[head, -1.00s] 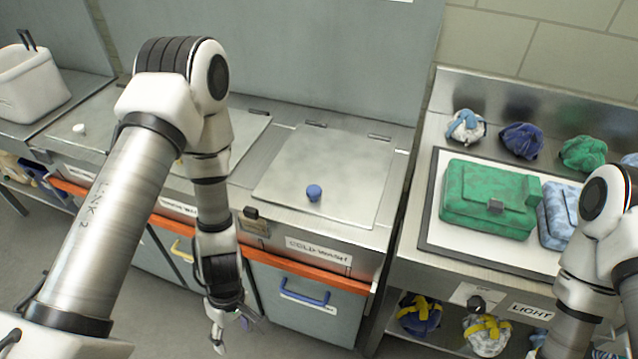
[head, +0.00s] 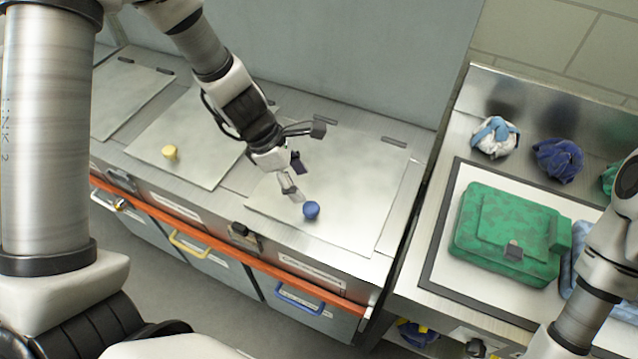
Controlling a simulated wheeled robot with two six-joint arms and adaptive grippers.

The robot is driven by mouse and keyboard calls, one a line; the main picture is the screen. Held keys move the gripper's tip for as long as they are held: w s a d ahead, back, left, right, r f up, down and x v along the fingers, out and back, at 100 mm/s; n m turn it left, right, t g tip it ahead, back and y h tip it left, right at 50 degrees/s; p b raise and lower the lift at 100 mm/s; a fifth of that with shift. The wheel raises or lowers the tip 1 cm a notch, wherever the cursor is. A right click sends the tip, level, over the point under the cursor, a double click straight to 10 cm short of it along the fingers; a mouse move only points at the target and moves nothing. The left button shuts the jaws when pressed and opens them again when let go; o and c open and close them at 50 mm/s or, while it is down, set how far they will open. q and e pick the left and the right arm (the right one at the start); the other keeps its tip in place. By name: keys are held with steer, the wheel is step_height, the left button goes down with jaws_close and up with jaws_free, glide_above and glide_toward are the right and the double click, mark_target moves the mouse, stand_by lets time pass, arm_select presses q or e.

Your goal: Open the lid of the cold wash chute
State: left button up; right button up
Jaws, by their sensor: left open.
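The cold wash chute lid (head: 350,190) is a flat, shut metal plate in the counter, with hinges along its back edge. Its blue knob (head: 311,210) stands near the lid's front edge. My left gripper (head: 306,163) is open and empty above the lid, just behind and up-left of the knob, apart from it as far as I can tell. The cold wash label (head: 312,276) is on the counter front below the lid, blurred. My right arm shows at the right edge, but its gripper is out of view.
A lid with a yellow knob (head: 169,152) lies to the left. An orange rail (head: 215,246) runs along the counter front above drawers with blue and yellow handles. At right, a green bag (head: 505,235) lies on a white mat, with rolled bags behind.

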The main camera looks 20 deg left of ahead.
mark_target(311, 205)
arm_select(q)
steer(key=s+f+b, duration=0.1)
steer(key=s+d+f+b, duration=0.1)
steer(key=shift+f, duration=0.35)
steer(key=b+x, duration=0.1)
steer(key=x, duration=0.1)
steer(key=b+x, duration=0.1)
steer(key=x, duration=0.1)
steer(key=shift+w+d, duration=0.1)
steer(key=shift+w, duration=0.3)
steer(key=shift+w+f, duration=0.15)
steer(key=shift+w, duration=0.05)
steer(key=shift+s+r, duration=0.3)
steer(key=shift+s, duration=0.15)
steer(key=c, duration=0.5)
jaws_close()
arm_select(e)
steer(key=f, duration=0.1)
steer(key=s+f, duration=0.1)
steer(key=f, duration=0.2)
steer(key=shift+s+f, duration=0.1)
steer(key=shift+s, duration=0.25)
